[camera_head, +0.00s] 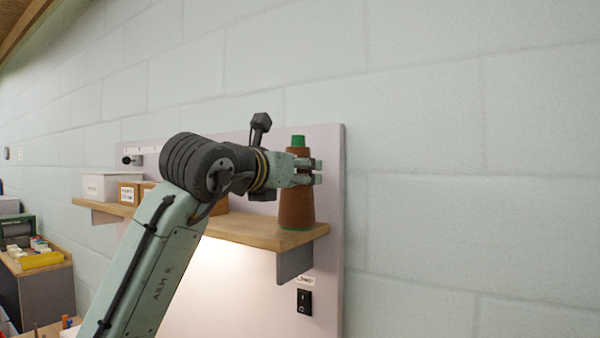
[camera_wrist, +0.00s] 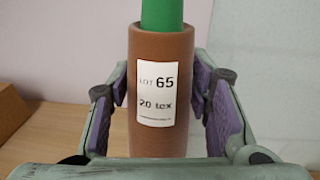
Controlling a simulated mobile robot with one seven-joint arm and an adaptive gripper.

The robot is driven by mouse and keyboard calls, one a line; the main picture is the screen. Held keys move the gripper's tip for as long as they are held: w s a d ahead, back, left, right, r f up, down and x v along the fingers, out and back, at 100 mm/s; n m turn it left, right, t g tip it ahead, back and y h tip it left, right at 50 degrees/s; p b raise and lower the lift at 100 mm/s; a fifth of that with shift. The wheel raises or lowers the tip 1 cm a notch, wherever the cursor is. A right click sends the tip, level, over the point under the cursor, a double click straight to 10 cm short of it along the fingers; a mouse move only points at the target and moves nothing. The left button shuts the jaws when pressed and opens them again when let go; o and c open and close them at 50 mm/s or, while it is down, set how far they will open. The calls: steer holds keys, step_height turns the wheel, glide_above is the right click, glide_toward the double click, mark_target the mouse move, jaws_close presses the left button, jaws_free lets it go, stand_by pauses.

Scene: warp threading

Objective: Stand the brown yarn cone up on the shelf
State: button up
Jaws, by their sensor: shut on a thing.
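The brown yarn cone (camera_head: 296,207) stands upright at the right end of the wooden shelf (camera_head: 245,228), its green tip pointing up. Its green bottom edge appears to meet the shelf top. My gripper (camera_head: 316,171) is shut on the upper part of the cone from the left side. The cone's lower end is hidden in the wrist view.
A white box (camera_head: 101,186) and a labelled brown box (camera_head: 129,193) stand on the shelf's left part. A pale back panel (camera_head: 332,185) is behind the shelf. The shelf's right edge is close beside the cone. A black switch (camera_head: 304,301) sits below.

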steer(key=o, duration=1.4)
steer(key=b+v, duration=0.4)
steer(key=v, duration=0.8)
